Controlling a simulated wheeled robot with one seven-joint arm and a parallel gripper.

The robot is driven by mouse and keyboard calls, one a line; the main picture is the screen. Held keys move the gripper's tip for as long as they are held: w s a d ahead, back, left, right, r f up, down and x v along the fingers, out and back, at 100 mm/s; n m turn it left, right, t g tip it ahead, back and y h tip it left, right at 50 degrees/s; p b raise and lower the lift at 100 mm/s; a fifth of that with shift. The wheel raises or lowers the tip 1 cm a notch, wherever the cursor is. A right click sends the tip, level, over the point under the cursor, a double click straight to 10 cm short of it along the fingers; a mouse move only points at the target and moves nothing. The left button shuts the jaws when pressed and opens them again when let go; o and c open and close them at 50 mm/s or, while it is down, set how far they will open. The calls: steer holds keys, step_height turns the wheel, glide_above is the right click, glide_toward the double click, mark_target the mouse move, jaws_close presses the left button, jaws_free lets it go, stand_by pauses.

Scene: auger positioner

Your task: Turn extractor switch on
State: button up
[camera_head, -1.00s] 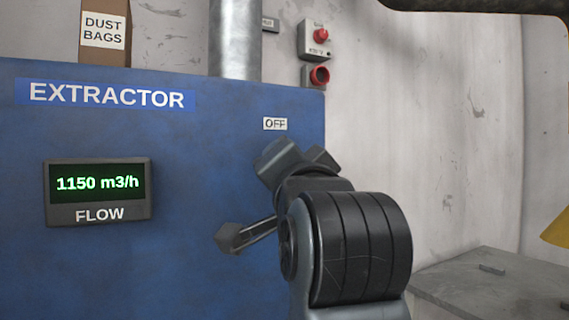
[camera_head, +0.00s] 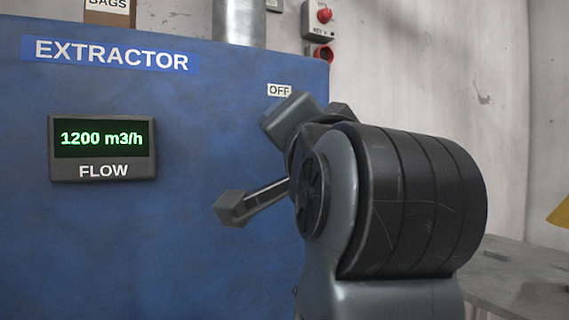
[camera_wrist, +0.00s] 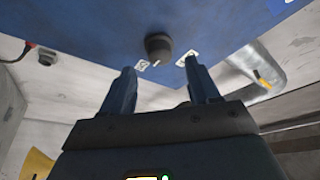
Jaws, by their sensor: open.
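The blue extractor panel (camera_head: 110,235) fills the left of the head view, with an OFF label (camera_head: 279,90) near its right side. The switch is hidden behind my arm in that view. In the wrist view, a round dark knob (camera_wrist: 158,46) with a pale mark sits on the blue panel, between two small white labels (camera_wrist: 143,64) (camera_wrist: 187,57) too small to read. My gripper (camera_wrist: 160,66) is open and empty. Its two fingers point toward the panel, one to each side of the knob in the picture, apparently short of it.
The flow display (camera_head: 103,148) reads 1200 m3/h. A grey box with a red button (camera_head: 322,18) and a red round fitting (camera_head: 322,54) are on the wall. A metal duct (camera_head: 239,22) rises behind the panel. A grey surface (camera_head: 520,280) lies at the lower right.

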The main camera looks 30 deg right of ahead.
steer(key=b, duration=0.2)
steer(key=s+f+b, duration=0.1)
steer(key=b, duration=0.1)
steer(key=shift+s+a, duration=0.15)
steer(key=shift+a, duration=0.1)
steer(key=shift+s+b, duration=0.1)
steer(key=shift+b, duration=0.55)
steer(key=b+v, duration=0.1)
steer(key=b, duration=0.4)
steer(key=shift+s, duration=0.35)
steer(key=shift+s+r, duration=0.1)
steer(key=shift+r, duration=0.05)
